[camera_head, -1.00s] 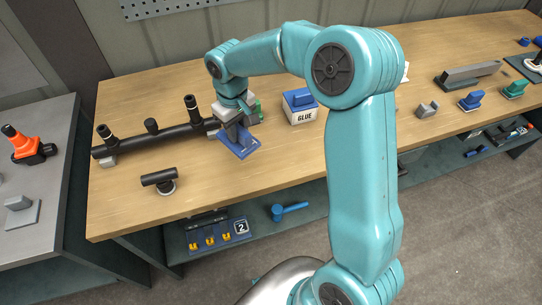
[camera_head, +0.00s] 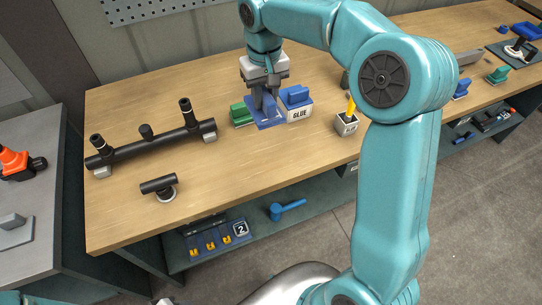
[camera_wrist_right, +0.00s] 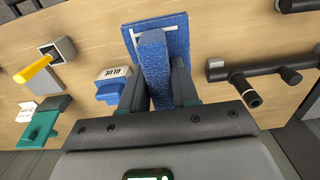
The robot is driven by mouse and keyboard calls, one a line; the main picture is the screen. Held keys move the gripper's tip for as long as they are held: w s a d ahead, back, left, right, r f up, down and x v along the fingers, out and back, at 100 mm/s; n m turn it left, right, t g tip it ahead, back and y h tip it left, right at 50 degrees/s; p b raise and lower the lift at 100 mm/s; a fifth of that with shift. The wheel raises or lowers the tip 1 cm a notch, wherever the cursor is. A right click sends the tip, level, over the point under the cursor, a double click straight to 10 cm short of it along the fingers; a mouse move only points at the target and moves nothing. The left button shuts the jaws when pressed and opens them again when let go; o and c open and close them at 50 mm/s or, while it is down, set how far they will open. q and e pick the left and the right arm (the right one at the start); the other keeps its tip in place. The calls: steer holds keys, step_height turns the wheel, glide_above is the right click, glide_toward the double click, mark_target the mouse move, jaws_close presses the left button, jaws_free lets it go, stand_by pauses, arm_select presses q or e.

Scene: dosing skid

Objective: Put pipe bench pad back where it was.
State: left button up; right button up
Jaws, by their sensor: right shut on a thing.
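The pipe bench pad, a blue plate with an upright grip and a pale mark (camera_head: 270,124), is held in my right gripper (camera_head: 268,98). In the right wrist view the fingers close on the pad's blue grip (camera_wrist_right: 154,60). The pad is in front of the left part of the GLUE box (camera_head: 300,113) and right of the black pipe assembly (camera_head: 150,148). Whether its underside touches the bench is hard to tell. My left gripper is not in view.
A green block (camera_head: 240,115) lies close left of the pad. A small box with a yellow item (camera_head: 346,123) stands to the right. A short black T-piece (camera_head: 160,187) is at the front left. The wooden bench (camera_head: 235,170) is clear in front of the pad.

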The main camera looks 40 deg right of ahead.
steer(key=shift+r, duration=0.25)
steer(key=shift+s+d+f, duration=0.1)
steer(key=shift+d, duration=0.05)
step_height(320, 180, down, 20)
steer(key=shift+r, duration=0.3)
steer(key=shift+f, duration=0.3)
steer(key=o, duration=1)
steer(key=shift+r, duration=0.1)
